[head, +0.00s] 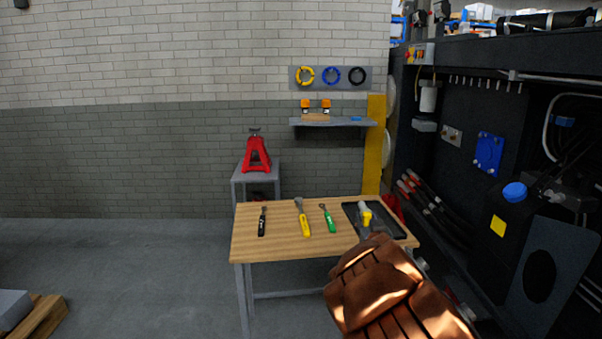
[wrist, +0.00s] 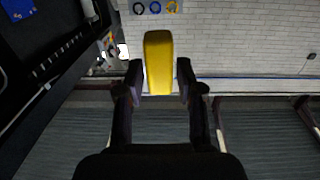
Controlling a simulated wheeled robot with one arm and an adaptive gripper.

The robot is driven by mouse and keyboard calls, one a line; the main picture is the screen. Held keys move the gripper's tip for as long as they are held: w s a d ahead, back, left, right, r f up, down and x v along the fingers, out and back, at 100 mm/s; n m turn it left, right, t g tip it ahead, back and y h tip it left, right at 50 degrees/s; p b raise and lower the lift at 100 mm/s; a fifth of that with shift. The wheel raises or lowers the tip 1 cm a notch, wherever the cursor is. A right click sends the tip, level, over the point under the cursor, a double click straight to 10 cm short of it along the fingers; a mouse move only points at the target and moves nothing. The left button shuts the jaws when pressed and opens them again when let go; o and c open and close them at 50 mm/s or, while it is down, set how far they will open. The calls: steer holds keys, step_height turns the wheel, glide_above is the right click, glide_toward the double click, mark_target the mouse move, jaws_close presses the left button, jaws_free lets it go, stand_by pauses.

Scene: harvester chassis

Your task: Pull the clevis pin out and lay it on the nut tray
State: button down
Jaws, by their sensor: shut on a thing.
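My gripper (head: 369,222) is shut on a yellow piece with a pale end, which I take to be the clevis pin (head: 365,212). In the wrist view the pin (wrist: 158,62) stands between the two fingers (wrist: 160,82), its yellow part towards the top of the picture. In the head view the pin shows in front of the dark nut tray (head: 351,213) at the right end of the wooden table. I cannot tell how high above the tray it is. My arm and gripper hide part of the tray.
The wooden table (head: 279,236) also bears a black-handled tool (head: 262,222), a yellow-handled tool (head: 304,222) and a green-handled tool (head: 328,220). The dark chassis (head: 455,140) stands close on the right. A red jack stand (head: 256,155) is behind, left of a wall shelf (head: 330,122).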

mark_target(368, 214)
steer(key=shift+r+p, duration=0.95)
steer(key=shift+r, duration=0.55)
